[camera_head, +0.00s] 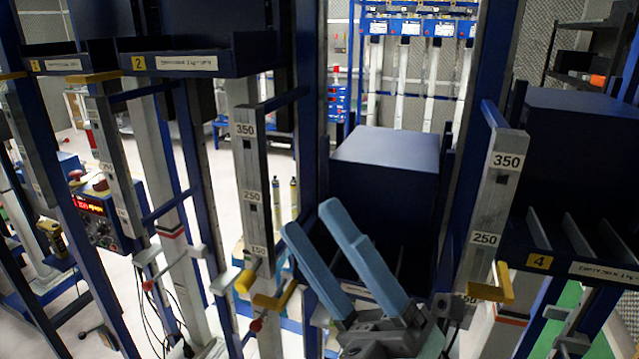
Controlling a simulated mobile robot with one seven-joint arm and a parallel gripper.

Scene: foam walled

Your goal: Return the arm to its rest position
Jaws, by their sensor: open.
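My gripper (312,222) is in the lower middle of the head view. Its two long blue fingers point up and to the left from a grey body. The fingers are apart, with a gap between them, and nothing shows between them. The gripper is in front of a dark blue box (388,152) on the rack. My arm behind the gripper is mostly cut off by the bottom edge.
Blue rack posts and metal scale bars (250,165) stand left of my gripper. Another scale bar (495,200) with a yellow handle (490,288) stands to the right. A labelled shelf (195,62) is at upper left. Pale floor shows behind.

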